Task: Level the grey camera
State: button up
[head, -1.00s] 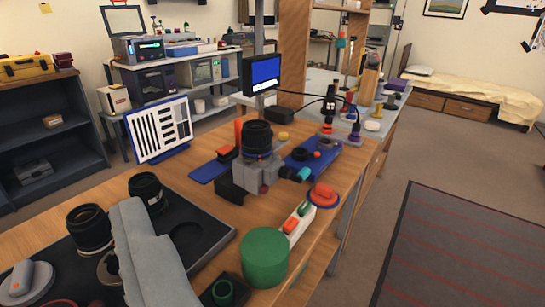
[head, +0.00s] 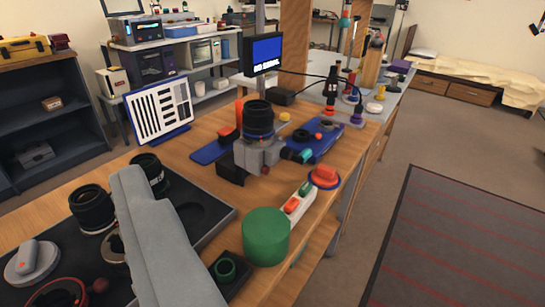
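The grey camera (head: 251,154) stands on the wooden workbench near the middle of the view, with a large black lens (head: 259,119) pointing up from it. A dark block sits at its lower left and a teal-tipped part at its right. It looks roughly upright; I cannot tell a small tilt. Blue plates lie to its left (head: 212,151) and right (head: 320,145). My grey arm crosses the lower left of the view. My gripper's fingers do not show.
A green cylinder (head: 266,236) and a white strip with red and green buttons (head: 300,202) stand in front of the camera. A dark tray (head: 205,214) holds black lenses (head: 92,208). A striped chart (head: 160,110) and a monitor (head: 265,54) stand behind.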

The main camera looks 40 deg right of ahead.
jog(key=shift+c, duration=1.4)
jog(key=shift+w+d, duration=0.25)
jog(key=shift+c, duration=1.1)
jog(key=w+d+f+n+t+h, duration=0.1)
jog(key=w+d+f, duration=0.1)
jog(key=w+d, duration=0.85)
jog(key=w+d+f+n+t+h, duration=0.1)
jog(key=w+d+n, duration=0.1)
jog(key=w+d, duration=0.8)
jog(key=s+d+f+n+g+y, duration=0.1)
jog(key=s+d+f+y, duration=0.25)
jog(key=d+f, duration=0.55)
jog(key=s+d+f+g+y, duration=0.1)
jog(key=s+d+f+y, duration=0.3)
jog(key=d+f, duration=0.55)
send_near(308, 154)
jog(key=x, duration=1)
